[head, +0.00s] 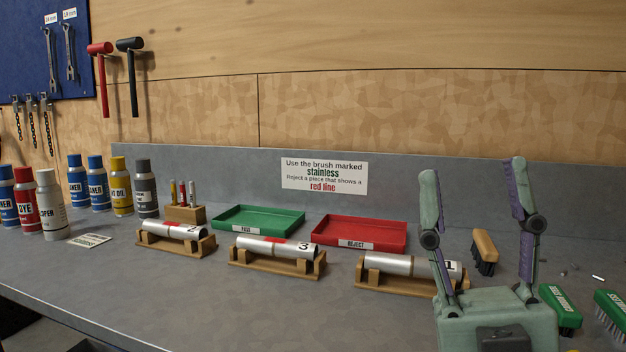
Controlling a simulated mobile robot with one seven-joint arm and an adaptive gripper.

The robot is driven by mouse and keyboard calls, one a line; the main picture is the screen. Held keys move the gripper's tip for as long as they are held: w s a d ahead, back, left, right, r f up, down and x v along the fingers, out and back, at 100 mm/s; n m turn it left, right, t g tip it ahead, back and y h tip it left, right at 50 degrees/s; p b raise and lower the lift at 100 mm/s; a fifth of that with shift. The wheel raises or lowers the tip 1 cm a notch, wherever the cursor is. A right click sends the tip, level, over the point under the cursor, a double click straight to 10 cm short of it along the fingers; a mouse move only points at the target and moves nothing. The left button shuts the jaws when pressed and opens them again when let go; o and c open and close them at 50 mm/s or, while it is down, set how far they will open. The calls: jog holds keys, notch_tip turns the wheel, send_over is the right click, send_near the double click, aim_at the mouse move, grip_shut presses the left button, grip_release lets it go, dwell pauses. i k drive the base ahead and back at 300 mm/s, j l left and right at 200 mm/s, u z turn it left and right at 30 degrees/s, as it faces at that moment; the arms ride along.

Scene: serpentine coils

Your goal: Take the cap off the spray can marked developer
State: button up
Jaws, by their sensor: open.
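The spray can marked developer (52,207) is a white-grey can at the left of the bench. Only the end of its label, "OPER", shows. Its light cap (46,177) is on top, and the can stands upright. My gripper (475,170) is at the right, with its two fingers spread wide and pointing up. It is open and empty, far to the right of the can, in front of the piece marked 1.
A red dye can (26,205) stands close beside the developer can, with a blue can (6,200) further left. Several other cans stand behind. Wooden cradles hold pipe pieces; green (258,227) and red trays (358,240) stand behind.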

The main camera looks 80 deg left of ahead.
aim_at(45, 177)
jog(key=k+l+u, duration=0.1)
jog(key=u, duration=2.7)
jog(key=i+l+u, duration=0.1)
jog(key=u, duration=1)
jog(key=i+j, duration=0.15)
jog(key=i, duration=0.5)
jog(key=i+j+u, duration=0.15)
jog(key=i, duration=0.5)
